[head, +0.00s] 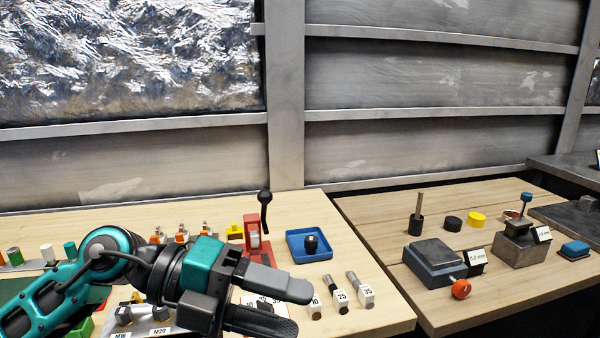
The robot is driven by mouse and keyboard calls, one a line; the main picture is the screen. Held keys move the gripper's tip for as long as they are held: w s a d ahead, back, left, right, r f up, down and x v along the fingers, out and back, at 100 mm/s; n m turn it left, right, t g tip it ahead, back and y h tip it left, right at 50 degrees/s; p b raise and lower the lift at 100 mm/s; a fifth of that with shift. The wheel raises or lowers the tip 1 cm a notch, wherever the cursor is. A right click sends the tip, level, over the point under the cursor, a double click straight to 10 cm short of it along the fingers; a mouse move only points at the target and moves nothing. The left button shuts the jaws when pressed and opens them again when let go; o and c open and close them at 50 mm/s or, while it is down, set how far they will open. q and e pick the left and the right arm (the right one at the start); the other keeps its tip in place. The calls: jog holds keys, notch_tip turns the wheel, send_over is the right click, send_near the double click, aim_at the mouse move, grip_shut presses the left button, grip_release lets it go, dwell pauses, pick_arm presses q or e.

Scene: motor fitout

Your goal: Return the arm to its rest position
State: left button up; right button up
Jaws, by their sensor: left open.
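My left arm, teal and black, comes in from the lower left over the left wooden table (385,318). My left gripper (300,310) is open, its two dark fingers pointing right with a gap between them. I see nothing held between the fingers. The gripper hides part of the numbered pieces below it. My right gripper does not show in the head view.
A blue tray (292,254) holding a black part, a red press with a black lever (265,200), and labelled pieces (341,296) are near the gripper. The right table holds a grey block (434,256) with an orange knob and a grey vise (520,245).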

pick_arm(q)
jog(key=w+a+r+n+t+h, duration=0.1)
jog(key=w+r+n+t+h, duration=0.3)
jog(key=r+n+t+h, duration=0.55)
jog(key=w+a+f+n+t+y, duration=0.35)
jog(key=a+n+t+y, duration=0.25)
jog(key=n+t+y, duration=0.6)
jog(key=a+f+n+g+y, duration=0.2)
jog(key=a+f+n+y, duration=0.6)
jog(key=f+n+y, duration=0.35)
jog(key=s+a+f+n+g, duration=0.2)
jog(key=s+a+f+g, duration=0.1)
jog(key=s+f+g, duration=1.55)
jog(key=w+d+f+t+p, duration=0.1)
jog(key=w+f+t, duration=0.1)
jog(key=f+t, duration=0.2)
jog(key=w+d+f+t+h+p, duration=0.1)
jog(key=w+f+t+p, duration=0.1)
jog(key=t, duration=0.5)
notch_tip(320, 180, down, 3)
jog(key=shift+w+d+r+m, duration=0.1)
jog(key=shift+w+d+m, duration=0.2)
jog(key=shift+w, duration=0.15)
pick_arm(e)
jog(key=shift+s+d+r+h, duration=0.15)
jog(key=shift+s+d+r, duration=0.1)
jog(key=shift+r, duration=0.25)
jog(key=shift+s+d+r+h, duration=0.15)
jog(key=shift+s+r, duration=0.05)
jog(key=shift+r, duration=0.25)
